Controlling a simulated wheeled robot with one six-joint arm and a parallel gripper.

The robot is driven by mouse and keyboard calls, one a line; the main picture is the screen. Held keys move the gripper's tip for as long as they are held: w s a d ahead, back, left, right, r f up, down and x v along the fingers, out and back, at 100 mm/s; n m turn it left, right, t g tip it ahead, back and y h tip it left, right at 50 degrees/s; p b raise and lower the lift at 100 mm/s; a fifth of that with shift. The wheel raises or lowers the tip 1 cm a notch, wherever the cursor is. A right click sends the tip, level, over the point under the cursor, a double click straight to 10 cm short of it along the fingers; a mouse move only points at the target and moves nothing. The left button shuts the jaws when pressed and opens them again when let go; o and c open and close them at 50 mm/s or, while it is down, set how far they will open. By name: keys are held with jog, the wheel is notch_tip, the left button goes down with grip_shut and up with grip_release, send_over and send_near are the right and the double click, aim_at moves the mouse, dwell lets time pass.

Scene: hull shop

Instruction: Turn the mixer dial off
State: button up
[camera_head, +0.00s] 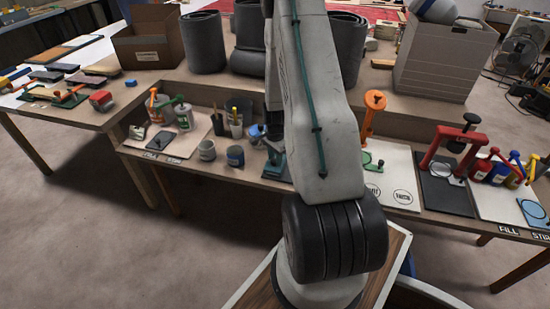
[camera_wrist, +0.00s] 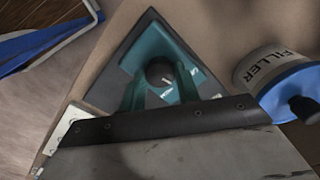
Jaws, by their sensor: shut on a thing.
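The mixer (camera_wrist: 150,48) is a teal unit on a dark mat (camera_wrist: 108,85), seen from above in the wrist view. Its round black dial (camera_wrist: 159,70) faces up, with small white marks beside it. My gripper (camera_wrist: 161,78) reaches over it from the bottom of the picture, one teal finger on each side of the dial, shut on it. The dial's setting is too small to read. In the head view, part of the teal mixer (camera_head: 275,162) shows at the bench's front edge, left of my arm, which hides much of that spot.
A white and blue filler tub (camera_wrist: 270,72) stands close to the right of the mixer in the wrist view. Small cups (camera_head: 235,156) stand left of it in the head view. An orange stand (camera_head: 370,115) and a red press (camera_head: 455,145) are to the right.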

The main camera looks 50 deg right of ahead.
aim_at(275, 160)
jog(key=n, duration=0.4)
jog(key=shift+n, duration=1.8)
jog(key=o, duration=1)
jog(key=shift+r, duration=3.9)
